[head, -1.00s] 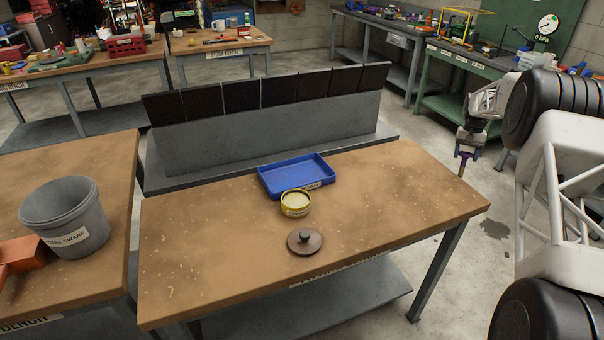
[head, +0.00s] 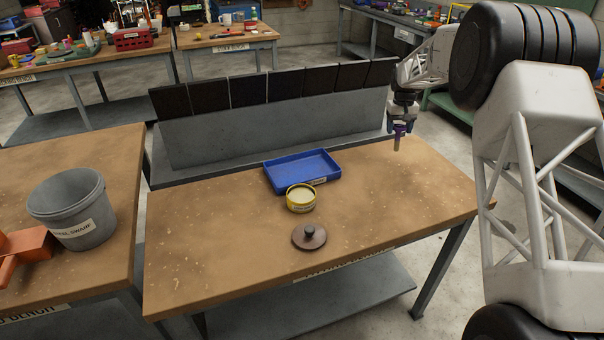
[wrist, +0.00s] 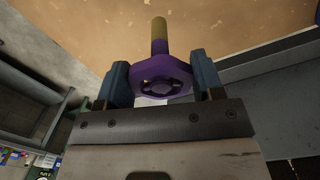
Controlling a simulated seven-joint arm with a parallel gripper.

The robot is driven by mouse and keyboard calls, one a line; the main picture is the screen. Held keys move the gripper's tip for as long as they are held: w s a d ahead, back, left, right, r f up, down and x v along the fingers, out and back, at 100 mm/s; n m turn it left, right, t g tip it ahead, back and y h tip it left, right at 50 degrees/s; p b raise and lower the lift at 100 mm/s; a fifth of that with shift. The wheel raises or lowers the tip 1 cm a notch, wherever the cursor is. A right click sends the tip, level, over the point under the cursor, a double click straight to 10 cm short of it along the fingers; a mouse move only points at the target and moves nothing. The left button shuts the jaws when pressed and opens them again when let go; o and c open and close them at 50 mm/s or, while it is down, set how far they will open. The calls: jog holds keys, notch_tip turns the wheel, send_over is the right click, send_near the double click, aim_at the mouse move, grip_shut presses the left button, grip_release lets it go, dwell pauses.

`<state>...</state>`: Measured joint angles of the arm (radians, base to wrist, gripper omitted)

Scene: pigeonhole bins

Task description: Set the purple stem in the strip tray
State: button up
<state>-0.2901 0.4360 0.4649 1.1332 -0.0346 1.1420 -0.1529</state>
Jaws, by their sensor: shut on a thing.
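The purple stem (wrist: 162,68) is a purple handwheel-like piece with a yellowish rod end. My gripper (wrist: 162,82) is shut on it, one blue-grey finger at each side. In the head view my gripper (head: 402,122) holds the stem (head: 399,131) pointing down near the bench's back right corner, apparently above the top. The blue tray (head: 330,183), shallow and labelled, lies at the bench's back middle, left of my gripper. Its label is too small to read, and the tray looks empty.
A yellow-rimmed tin (head: 301,208) touches or nearly touches the tray's front. A brown knobbed lid (head: 309,237) lies nearer the front. A grey bin rack (head: 280,130) stands behind the workbench (head: 220,260). The bench top right of the tray is clear.

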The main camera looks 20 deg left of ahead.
jog(key=s+a+r+n+y, duration=0.1)
jog(key=s+a+r+n, duration=0.1)
jog(key=s+a, duration=0.8)
jog(key=s+a+r+n+t+y, duration=0.1)
jog(key=s+a+r+n, duration=0.2)
jog(key=s+a, duration=0.8)
jog(key=a+n, duration=0.2)
jog(key=a, duration=0.4)
jog(key=shift+s+a+r, duration=0.2)
jog(key=shift+s+a, duration=0.05)
jog(key=shift+f, duration=2.5)
jog(key=shift+f, duration=2.5)
jog(key=shift+f, duration=0.1)
